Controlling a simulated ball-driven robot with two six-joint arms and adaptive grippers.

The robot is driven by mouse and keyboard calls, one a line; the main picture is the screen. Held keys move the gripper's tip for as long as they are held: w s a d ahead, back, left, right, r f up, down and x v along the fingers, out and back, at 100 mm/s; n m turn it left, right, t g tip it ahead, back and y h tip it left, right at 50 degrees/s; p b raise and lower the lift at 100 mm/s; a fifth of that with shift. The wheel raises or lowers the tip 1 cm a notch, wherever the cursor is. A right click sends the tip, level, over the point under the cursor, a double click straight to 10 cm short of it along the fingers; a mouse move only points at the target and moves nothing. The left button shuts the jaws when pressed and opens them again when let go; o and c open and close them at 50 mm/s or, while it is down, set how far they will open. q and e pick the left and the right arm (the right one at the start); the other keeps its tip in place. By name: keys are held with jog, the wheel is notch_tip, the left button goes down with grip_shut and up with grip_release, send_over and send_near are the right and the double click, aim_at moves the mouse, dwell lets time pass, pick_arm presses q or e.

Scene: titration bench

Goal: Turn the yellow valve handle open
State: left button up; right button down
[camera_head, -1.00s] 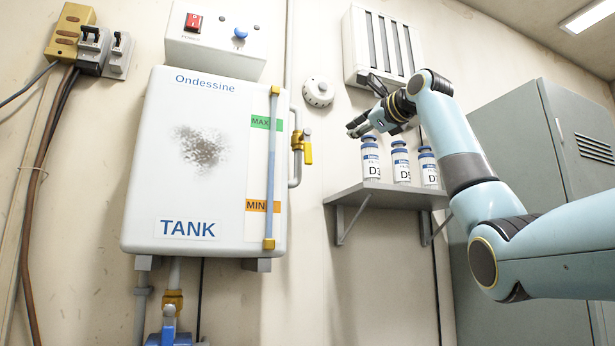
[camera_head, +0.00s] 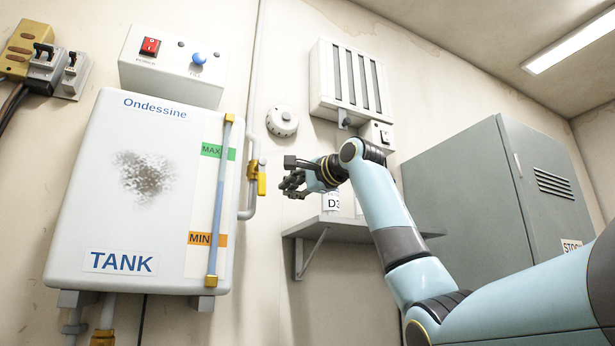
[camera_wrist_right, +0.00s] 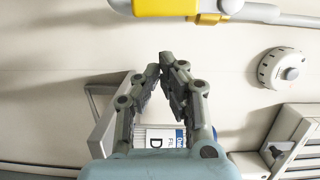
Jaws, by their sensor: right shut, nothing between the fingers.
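The yellow valve handle (camera_head: 261,184) hangs down on the grey pipe to the right of the white tank (camera_head: 75,205). In the right wrist view the yellow handle (camera_wrist_right: 165,8) shows at the top edge, partly cut off. My right gripper (camera_head: 284,186) is to the right of the handle, apart from it, in front of the wall above the shelf. In the right wrist view its fingertips (camera_wrist_right: 166,62) are together with nothing between them. My left gripper is not in view.
A round white wall device (camera_head: 282,122) is above the gripper. A grey cabinet (camera_head: 465,190) stands at the right.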

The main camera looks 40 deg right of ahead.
aim_at(262, 176)
jog(key=a, duration=0.2)
jog(key=shift+w+a+f+p, duration=0.1)
jog(key=shift+w+a+p, duration=0.1)
jog(key=shift+a+p, duration=0.1)
jog(key=shift+a+f, duration=0.2)
jog(key=shift+a, duration=0.3)
jog(key=shift+w, duration=0.1)
